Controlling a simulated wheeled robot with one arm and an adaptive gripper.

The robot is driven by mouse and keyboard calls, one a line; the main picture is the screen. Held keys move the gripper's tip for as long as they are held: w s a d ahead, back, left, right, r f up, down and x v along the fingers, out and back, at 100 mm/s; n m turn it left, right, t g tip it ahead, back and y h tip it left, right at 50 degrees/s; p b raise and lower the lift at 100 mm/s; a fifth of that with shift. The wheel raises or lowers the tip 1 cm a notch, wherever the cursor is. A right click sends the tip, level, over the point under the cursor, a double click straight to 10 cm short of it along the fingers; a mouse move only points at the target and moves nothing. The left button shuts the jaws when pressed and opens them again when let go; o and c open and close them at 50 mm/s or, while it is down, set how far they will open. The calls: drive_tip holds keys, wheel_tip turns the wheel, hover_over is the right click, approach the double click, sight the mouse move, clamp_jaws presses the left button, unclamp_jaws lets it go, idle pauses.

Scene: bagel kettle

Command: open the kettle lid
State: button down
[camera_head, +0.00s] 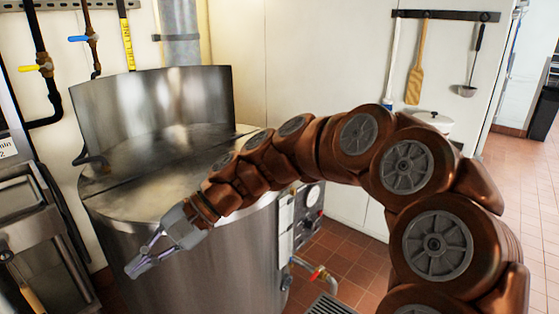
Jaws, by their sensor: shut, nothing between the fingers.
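The large steel kettle (185,270) stands at left centre, a tall round vessel. Its lid (160,104) looks like an upright curved steel panel at the back of the rim, with the top surface in front of it pale and steamy or reflective. My gripper (138,266) is at the near left side of the kettle, in front of its wall and below the rim, pointing down and left. Its fingers look close together and hold nothing. I cannot tell whether it touches the kettle. My arm hides the right part of the kettle's rim.
A steel appliance (40,235) stands close on the left. A control box with dials (308,205) and a red-handled valve (318,273) are on the kettle's right side. Pipes with valves (40,68) run up the wall. Tiled floor (525,190) lies open at right.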

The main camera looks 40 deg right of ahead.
drive_tip(key=w+d+m+t+y+b, duration=0.25)
drive_tip(key=w+d+m+t, duration=0.3)
drive_tip(key=w+d, duration=0.45)
drive_tip(key=w+d+m+t+y+b, duration=0.1)
drive_tip(key=w+d+m+t+b, duration=0.4)
drive_tip(key=w+d, duration=0.5)
drive_tip(key=s+d+f+m+t+h+b, duration=0.1)
drive_tip(key=d+f+m+t+h, duration=0.3)
drive_tip(key=d, duration=0.7)
drive_tip(key=s+d+f+m+t+h+b, duration=0.1)
drive_tip(key=d+f+m+t+h, duration=0.2)
drive_tip(key=d+m, duration=0.5)
drive_tip(key=d+f+m+t+h+b, duration=0.2)
drive_tip(key=d+f+m+t+h, duration=0.15)
drive_tip(key=d, duration=0.95)
drive_tip(key=w+a+r, duration=0.2)
drive_tip(key=w+r, duration=0.6)
drive_tip(key=w, duration=0.1)
drive_tip(key=shift+w+a+r+p, duration=0.15)
drive_tip(key=shift+w+p, duration=0.25)
drive_tip(key=shift+p, duration=0.05)
